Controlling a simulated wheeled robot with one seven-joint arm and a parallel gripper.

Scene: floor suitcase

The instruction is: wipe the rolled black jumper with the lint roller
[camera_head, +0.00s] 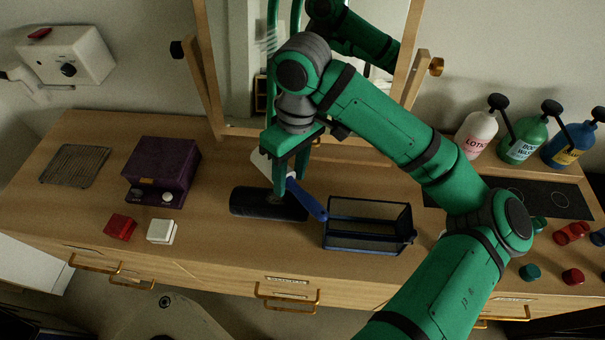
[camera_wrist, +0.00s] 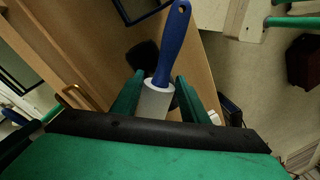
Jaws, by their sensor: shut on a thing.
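The rolled black jumper (camera_head: 262,205) lies on the wooden dresser top in front of the mirror, left of the dark mesh basket. In the wrist view, a dark shape that looks like the jumper (camera_wrist: 142,56) shows behind the lint roller. The lint roller has a blue handle (camera_head: 310,201) and a white head; the handle also shows in the wrist view (camera_wrist: 174,45). My gripper (camera_head: 290,179) points down over the jumper and is shut on the lint roller near its white head (camera_wrist: 154,103). The handle slants down to the right. I cannot tell whether the roller touches the jumper.
The mesh basket (camera_head: 366,226) stands right of the jumper. A purple box (camera_head: 162,172), a red block (camera_head: 120,227) and a white block (camera_head: 161,231) stand left. Pump bottles (camera_head: 523,141) and small coloured items are at the right. The mirror frame (camera_head: 213,70) rises behind.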

